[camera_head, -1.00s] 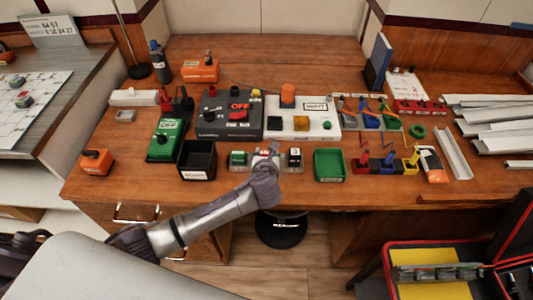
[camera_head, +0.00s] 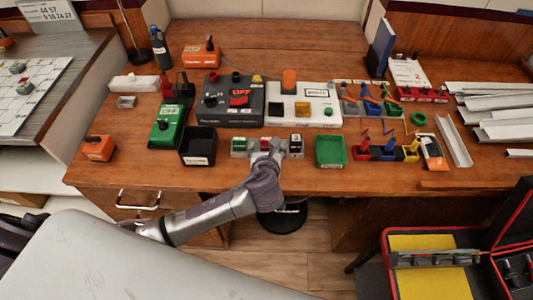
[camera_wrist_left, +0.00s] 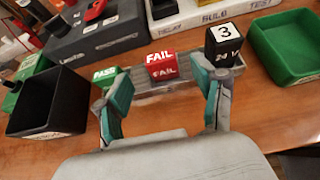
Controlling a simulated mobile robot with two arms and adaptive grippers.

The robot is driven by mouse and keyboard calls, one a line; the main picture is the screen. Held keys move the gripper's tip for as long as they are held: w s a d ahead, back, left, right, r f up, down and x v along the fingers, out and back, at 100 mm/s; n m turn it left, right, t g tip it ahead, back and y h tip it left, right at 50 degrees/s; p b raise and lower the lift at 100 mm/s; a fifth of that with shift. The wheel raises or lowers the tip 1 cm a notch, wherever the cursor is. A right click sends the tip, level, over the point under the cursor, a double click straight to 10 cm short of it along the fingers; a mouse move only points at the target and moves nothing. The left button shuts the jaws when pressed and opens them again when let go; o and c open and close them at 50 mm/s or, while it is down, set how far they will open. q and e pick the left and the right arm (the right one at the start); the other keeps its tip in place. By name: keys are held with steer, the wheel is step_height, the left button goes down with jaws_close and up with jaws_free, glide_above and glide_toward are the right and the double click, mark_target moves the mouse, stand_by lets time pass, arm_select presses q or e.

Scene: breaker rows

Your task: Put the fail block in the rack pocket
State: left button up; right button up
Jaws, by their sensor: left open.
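The fail block (camera_wrist_left: 162,66) is a red block marked FAIL; in the wrist view it sits at the grey rack (camera_wrist_left: 187,90), in the middle. I cannot tell whether it is seated in a pocket. The green PASS block (camera_wrist_left: 106,74) is left of it, and a black block marked 3 and 24 V (camera_wrist_left: 223,46) is right of it. In the head view the red block (camera_head: 265,143) shows just beyond my left gripper (camera_head: 266,150). My left gripper is open, its teal fingers (camera_wrist_left: 165,105) apart on the near side of the fail block. My right gripper is not in view.
A black bin (camera_head: 198,158) stands left of the rack and a green tray (camera_head: 330,165) right of it. A dark OFF panel (camera_head: 225,116) and a white panel (camera_head: 303,92) lie behind. Red, blue and yellow holders (camera_head: 387,153) stand farther right.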

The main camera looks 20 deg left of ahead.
arm_select(q)
steer(key=shift+v, duration=2.7)
